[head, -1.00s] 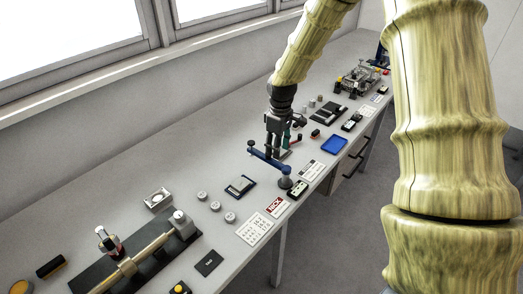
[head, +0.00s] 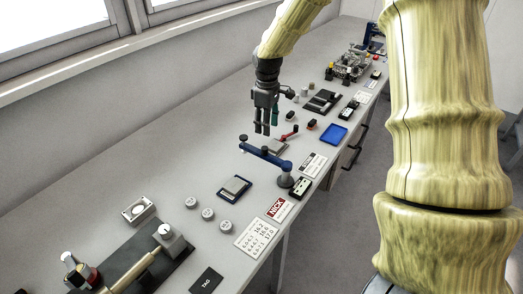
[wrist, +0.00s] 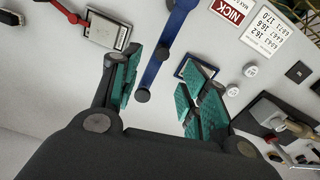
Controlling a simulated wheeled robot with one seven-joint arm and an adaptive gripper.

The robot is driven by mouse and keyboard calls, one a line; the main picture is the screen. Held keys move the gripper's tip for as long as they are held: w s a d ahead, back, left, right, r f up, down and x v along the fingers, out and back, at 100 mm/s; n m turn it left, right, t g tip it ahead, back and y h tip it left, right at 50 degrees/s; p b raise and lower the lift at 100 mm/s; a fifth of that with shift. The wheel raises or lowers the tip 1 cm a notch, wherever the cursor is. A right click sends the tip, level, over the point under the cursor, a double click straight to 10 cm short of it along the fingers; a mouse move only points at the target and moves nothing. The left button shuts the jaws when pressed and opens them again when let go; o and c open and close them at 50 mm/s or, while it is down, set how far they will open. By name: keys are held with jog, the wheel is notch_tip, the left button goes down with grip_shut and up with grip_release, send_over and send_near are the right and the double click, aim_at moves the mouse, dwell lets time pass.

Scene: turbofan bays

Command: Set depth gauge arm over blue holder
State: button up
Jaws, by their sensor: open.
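The depth gauge arm (head: 265,155) is a blue bar with dark knobs, on a round post at its front end. Its free end points toward the back of the bench, apart from the blue holder (head: 222,194), a blue-edged plate carrying a grey block. My gripper (head: 262,131) is open and empty above the bench, just behind the arm's free end. In the wrist view, the blue arm (wrist: 164,50) runs between my green-padded fingers (wrist: 160,88), apparently below them. The blue holder (wrist: 184,67) is partly hidden behind the right finger.
A red lever (head: 290,134) and a grey block (head: 279,147) lie beyond the arm. A blue tray (head: 333,134) is farther right. Round grey weights (head: 207,214) and a shaft fixture (head: 140,262) are nearer. The bench toward the wall is clear.

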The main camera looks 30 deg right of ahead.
aim_at(264, 148)
jog(key=shift+a+f+p, duration=0.2)
jog(key=shift+f+p, duration=0.75)
jog(key=shift+f, duration=1.7)
jog(key=shift+a+f+p, duration=0.15)
jog(key=shift+f+p, duration=0.75)
jog(key=shift+f, duration=1.7)
grip_shut()
